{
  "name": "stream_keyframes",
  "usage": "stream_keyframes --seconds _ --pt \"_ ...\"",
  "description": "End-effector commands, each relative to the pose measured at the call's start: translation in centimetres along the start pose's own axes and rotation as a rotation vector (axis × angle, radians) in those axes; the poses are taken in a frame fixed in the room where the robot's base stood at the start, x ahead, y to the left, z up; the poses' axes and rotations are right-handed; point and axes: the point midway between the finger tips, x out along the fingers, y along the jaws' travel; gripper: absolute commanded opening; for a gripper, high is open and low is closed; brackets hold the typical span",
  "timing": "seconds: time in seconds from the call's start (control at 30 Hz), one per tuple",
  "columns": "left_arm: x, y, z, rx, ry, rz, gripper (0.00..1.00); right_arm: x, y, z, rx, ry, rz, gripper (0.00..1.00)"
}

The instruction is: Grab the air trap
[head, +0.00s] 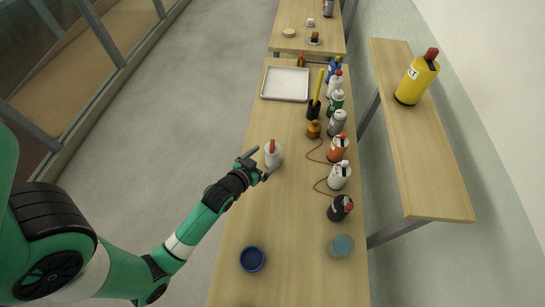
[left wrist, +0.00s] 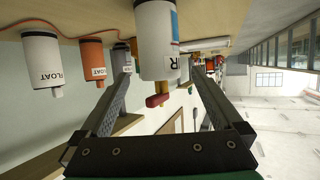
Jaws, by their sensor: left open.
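A white cylinder with a red valve on top, which appears to be the air trap (head: 272,158), stands upright on the wooden bench near its left edge. In the left wrist view the air trap (left wrist: 156,40) shows large and upside down, its label partly cut off, its red valve pointing down in the picture. My left gripper (head: 267,162) is open, with its fingers spread either side of the air trap. In the left wrist view the trap lies between the fingertips of the left gripper (left wrist: 158,62); whether they touch it cannot be told. My right gripper is not in view.
Along the bench's right side stand several bottles, including an orange float (head: 338,149), a white float (head: 339,176) and a black one (head: 340,208). A thin orange cord (head: 318,186) lies nearby. A blue dish (head: 252,259) is in front, a white tray (head: 285,84) behind.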

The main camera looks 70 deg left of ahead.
Motion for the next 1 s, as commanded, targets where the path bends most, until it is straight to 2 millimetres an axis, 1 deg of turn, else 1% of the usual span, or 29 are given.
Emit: stream_keyframes --seconds 0.07,0.2,0.33,0.4,0.57,0.6,0.67,0.8,0.97,1.0 --pt "0.6 0.0 0.2 0.0 0.001 0.0 1.0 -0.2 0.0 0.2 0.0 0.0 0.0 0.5" --pt "3.0 0.0 0.7 -0.001 0.002 0.0 1.0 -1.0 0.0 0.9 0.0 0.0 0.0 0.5" --pt "4.8 0.0 0.6 0.0 0.002 0.0 1.0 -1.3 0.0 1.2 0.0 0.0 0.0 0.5" --pt "5.1 0.0 0.5 0.0 0.002 0.0 1.0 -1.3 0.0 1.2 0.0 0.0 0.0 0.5" --pt "5.1 0.0 0.5 0.0 0.001 0.0 1.0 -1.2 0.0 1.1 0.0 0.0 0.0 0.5" --pt "5.1 0.0 0.5 0.0 0.001 0.0 0.98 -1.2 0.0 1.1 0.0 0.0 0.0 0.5" --pt "5.1 0.0 0.5 0.0 0.001 0.0 0.87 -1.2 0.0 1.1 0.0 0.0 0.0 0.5" --pt "5.1 0.0 0.5 0.0 0.001 0.0 0.62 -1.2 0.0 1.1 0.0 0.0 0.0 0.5" --pt "5.1 0.0 0.5 0.0 0.001 0.0 0.33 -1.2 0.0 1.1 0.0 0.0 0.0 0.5" --pt "5.1 0.0 0.5 0.0 0.001 0.0 0.26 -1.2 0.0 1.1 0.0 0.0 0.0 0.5"
